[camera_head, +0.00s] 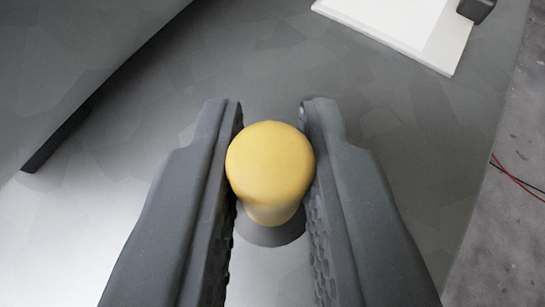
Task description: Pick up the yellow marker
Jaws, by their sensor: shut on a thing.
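The yellow marker (270,170) is a short, round-topped yellow piece, seen from above near the middle of the view. It stands upright between the two dark grey fingers of my gripper (271,150). Both fingers press against its sides and are shut on it. A dark round patch shows around its lower end; I cannot tell whether this is a base or a shadow, or whether the marker touches the surface.
A grey metal-like surface (400,130) lies below, mostly clear. A white flat board (400,25) with a dark object (476,9) sits at the upper right. A raised grey panel (80,60) is at the upper left. Thin red and black cables (515,178) lie on the floor at right.

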